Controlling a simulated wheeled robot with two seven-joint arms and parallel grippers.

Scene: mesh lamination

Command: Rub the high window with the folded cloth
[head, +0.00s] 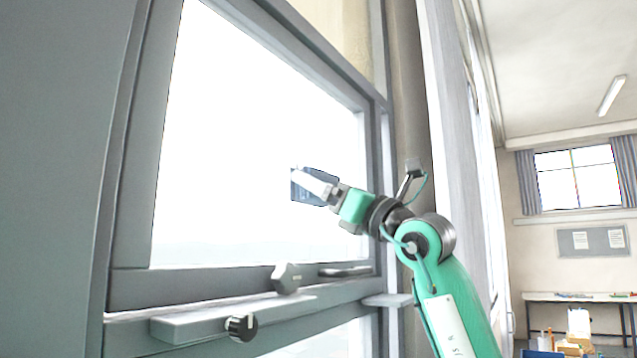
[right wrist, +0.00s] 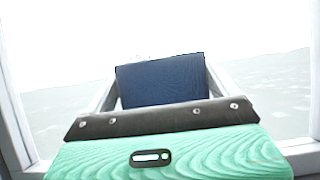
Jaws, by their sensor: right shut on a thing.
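The high window (head: 250,150) fills the left and middle of the head view, with a bright pane in a grey frame. My right gripper (head: 312,184) is in front of the pane, right of its middle. It is shut on the folded cloth (head: 318,188), a dark blue piece that also shows in the right wrist view (right wrist: 160,82) beyond the jaws. The cloth appears against the pane, but I cannot tell whether it touches the glass. My left gripper is not in view.
The window frame has a knob (head: 287,278) and a handle (head: 345,271) along its lower rail. A grey sill (head: 230,318) juts out below, with a dark knob (head: 241,328). A table (head: 590,297) with clutter stands far off at the right.

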